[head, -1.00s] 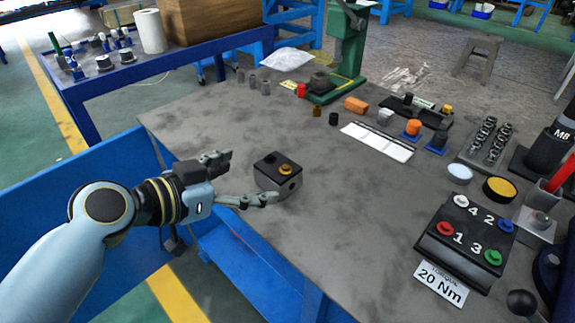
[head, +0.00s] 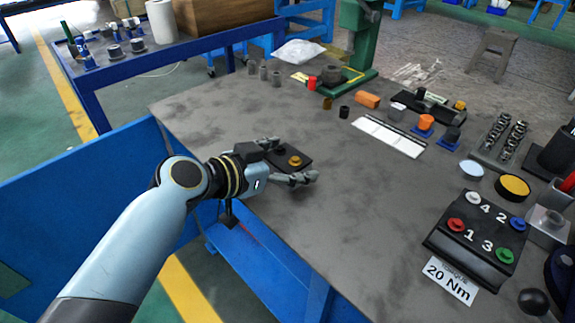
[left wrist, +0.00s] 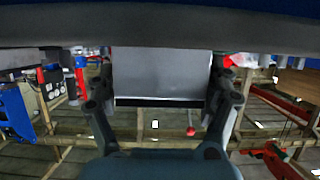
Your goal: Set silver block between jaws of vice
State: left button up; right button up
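My left gripper (head: 290,161) is around a block (head: 288,156) with a black top and a brass knob, near the bench's left edge. One finger is on each side. In the left wrist view the block's plain silver-grey face (left wrist: 160,75) fills the space between the fingers (left wrist: 160,95). The fingers look spread, with narrow gaps beside the block; contact is not clear. A dark blue body (head: 562,268), cut off at the right edge, may be part of the vice; its jaws cannot be made out. My right gripper is not in view.
A black panel with coloured buttons (head: 474,240) and a 20 Nm label stands at the right front. A green press (head: 360,45), an orange block (head: 367,100), a white sheet (head: 385,137) and sockets (head: 503,135) lie farther back. The middle of the bench (head: 340,210) is clear.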

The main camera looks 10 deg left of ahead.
pick_arm(q)
jog(key=c, duration=1.3)
jog(key=shift+r, duration=0.15)
